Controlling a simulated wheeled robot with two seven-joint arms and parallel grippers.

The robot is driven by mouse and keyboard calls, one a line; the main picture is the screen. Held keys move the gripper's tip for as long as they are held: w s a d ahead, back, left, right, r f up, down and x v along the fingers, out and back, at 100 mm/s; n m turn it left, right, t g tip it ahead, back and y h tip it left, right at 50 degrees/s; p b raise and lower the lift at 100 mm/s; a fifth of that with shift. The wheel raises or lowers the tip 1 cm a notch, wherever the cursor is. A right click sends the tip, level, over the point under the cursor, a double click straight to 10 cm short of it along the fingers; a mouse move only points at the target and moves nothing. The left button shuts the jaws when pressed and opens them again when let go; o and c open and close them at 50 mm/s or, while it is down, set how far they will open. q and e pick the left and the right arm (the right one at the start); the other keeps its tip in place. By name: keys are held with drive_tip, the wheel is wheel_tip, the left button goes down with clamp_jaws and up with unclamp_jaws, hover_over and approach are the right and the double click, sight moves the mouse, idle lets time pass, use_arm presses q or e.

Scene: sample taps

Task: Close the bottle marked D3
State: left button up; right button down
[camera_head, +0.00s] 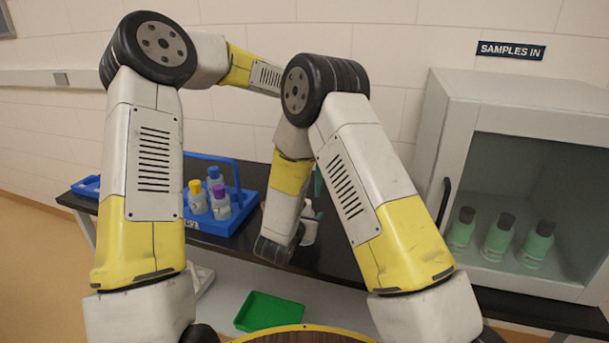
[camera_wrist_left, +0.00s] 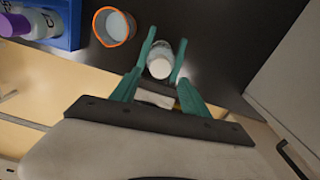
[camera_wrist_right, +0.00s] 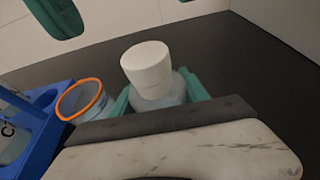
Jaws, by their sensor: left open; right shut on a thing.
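A bottle (camera_wrist_right: 170,98) with a white cap (camera_wrist_right: 147,66) stands on the black worktop; the cap sits over its mouth. The marking is not readable. My right gripper (camera_wrist_right: 160,90) is shut around the bottle below the cap. In the left wrist view the white cap (camera_wrist_left: 159,68) appears between the fingers of my left gripper (camera_wrist_left: 166,42), which is open. One left finger also shows at the top left of the right wrist view, apart from the cap. In the head view the bottle (camera_head: 309,230) is partly hidden behind my right wrist.
A blue carrier (camera_head: 243,203) holds bottles with yellow, blue and purple caps. An orange-rimmed cup (camera_wrist_left: 113,27) stands between the carrier and the held bottle. A cabinet (camera_head: 452,106) with green bottles (camera_head: 498,236) stands at right. A green tray (camera_head: 268,311) lies lower down.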

use_arm(q)
drive_tip(key=n, duration=0.7)
drive_tip(key=shift+s+d+f+n, duration=0.1)
drive_tip(key=shift+s+f+n, duration=0.05)
drive_tip(key=shift+n, duration=0.15)
drive_tip(key=n, duration=0.7)
drive_tip(key=shift+s, duration=0.1)
drive_tip(key=n, duration=1.4)
drive_tip(key=shift+r, duration=0.3)
drive_tip(key=n, duration=0.7)
drive_tip(key=shift+r, duration=0.35)
drive_tip(key=n, duration=0.4)
drive_tip(key=shift+r+n, duration=0.3)
drive_tip(key=shift+n, duration=0.1)
drive_tip(key=n, duration=0.4)
drive_tip(key=r+n, duration=0.1)
drive_tip(key=n, duration=0.1)
drive_tip(key=shift+w+n, duration=0.3)
drive_tip(key=shift+n, duration=0.1)
drive_tip(key=n, duration=0.2)
drive_tip(key=r+n, duration=0.1)
drive_tip(key=n, duration=0.2)
drive_tip(key=shift+w+n, duration=0.15)
drive_tip(key=shift+n, duration=0.15)
